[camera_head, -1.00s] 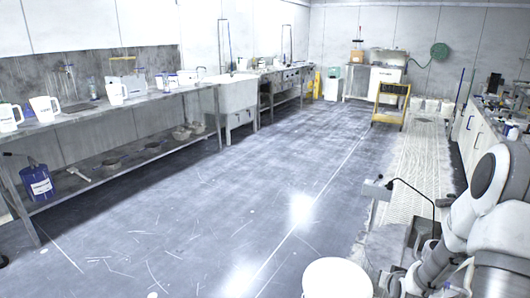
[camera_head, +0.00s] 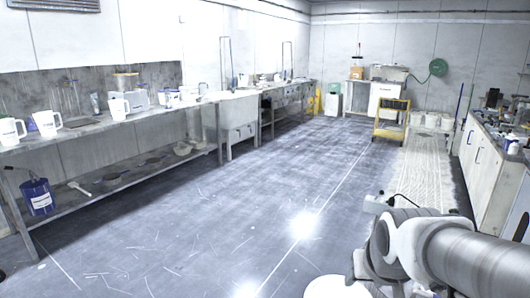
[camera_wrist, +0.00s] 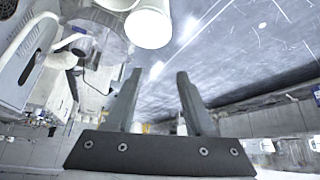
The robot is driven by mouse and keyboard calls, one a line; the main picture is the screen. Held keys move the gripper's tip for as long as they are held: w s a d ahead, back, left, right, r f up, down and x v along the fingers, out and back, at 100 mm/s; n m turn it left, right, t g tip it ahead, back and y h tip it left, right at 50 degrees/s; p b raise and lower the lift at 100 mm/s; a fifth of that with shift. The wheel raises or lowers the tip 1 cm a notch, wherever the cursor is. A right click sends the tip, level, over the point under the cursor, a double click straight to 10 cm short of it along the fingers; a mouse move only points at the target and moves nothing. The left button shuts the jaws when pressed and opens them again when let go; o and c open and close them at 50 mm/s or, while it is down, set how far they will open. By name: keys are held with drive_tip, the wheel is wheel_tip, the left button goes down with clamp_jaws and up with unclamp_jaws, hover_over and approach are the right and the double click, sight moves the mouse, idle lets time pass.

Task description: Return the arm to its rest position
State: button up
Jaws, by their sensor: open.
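My gripper (camera_wrist: 160,82) shows in the wrist view, with two dark grey fingers standing well apart and nothing between them. The gripper is open and empty. The floor and benches in that view appear tilted and far from the fingers. In the head view my white and grey arm reaches in from the right edge at the lower right, with a large rounded joint in front. I cannot make out the gripper fingers in the head view.
A long bench (camera_head: 150,113) with white jugs (camera_head: 47,123) runs along the left, a blue can (camera_head: 37,196) on its lower shelf. A yellow cart (camera_head: 391,121) stands at the back. A white-fronted counter (camera_head: 482,165) is at right. The middle floor (camera_head: 230,215) is clear.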

drive_tip(key=s+a+r+n+y, duration=0.1)
drive_tip(key=s+a+r, duration=0.25)
drive_tip(key=s, duration=0.65)
wheel_tip(320, 180, up, 15)
drive_tip(key=p, duration=1.5)
drive_tip(key=shift+a+f+g, duration=0.2)
drive_tip(key=shift+a+g, duration=0.2)
